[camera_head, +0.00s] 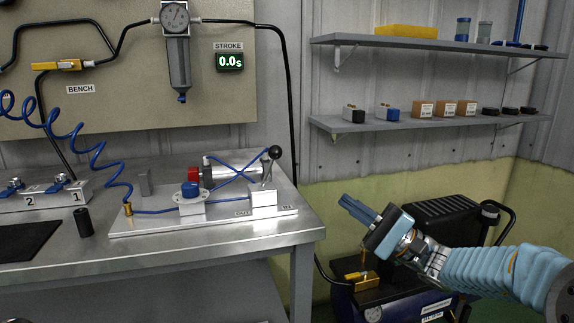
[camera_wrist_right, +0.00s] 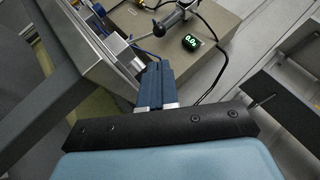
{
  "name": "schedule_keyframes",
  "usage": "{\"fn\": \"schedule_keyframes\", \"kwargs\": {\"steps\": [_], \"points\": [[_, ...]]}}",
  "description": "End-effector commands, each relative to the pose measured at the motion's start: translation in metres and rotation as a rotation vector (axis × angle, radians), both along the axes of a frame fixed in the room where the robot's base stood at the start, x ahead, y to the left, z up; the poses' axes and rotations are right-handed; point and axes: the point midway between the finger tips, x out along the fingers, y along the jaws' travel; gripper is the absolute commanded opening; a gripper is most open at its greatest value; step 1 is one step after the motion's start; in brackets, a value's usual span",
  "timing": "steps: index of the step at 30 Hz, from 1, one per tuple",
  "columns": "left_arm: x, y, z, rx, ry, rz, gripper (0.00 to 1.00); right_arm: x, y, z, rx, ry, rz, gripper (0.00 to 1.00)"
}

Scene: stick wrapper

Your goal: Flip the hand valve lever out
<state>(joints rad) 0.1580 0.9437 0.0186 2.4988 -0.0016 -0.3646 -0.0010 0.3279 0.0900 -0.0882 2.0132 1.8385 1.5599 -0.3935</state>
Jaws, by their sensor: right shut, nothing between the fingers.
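The hand valve is a small white block (camera_head: 264,199) at the right end of a metal plate on the bench. Its lever (camera_head: 267,172) stands up from the block, nearly upright, with a black ball knob (camera_head: 275,152) on top. My right gripper (camera_head: 347,204) is to the right of the bench edge, apart from the valve and lower than the knob in the picture. Its blue fingers are together and hold nothing; they also show in the right wrist view (camera_wrist_right: 153,72). My left gripper is not in view.
A cylinder (camera_head: 219,174) and blue tubes sit left of the lever on the plate (camera_head: 150,222). The bench's right edge lies between my right gripper and the valve. A black compressor (camera_head: 440,218) stands behind my right arm. Shelves (camera_head: 430,122) hang at the upper right.

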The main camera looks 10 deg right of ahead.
Motion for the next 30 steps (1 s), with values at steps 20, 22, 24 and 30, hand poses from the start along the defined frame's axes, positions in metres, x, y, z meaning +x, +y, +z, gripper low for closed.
{"fn": "schedule_keyframes", "kwargs": {"steps": [20,22,24,30], "points": [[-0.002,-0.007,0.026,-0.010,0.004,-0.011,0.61,0.051,0.070,0.050,0.000,0.001,0.005,0.00],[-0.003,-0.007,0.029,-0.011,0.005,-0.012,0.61,0.057,0.079,0.056,-0.001,0.001,0.004,0.00],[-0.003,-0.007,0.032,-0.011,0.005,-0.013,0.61,0.063,0.086,0.060,0.000,0.002,0.004,0.00],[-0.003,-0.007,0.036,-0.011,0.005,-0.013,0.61,0.072,0.097,0.067,0.000,0.002,0.001,0.00]]}}
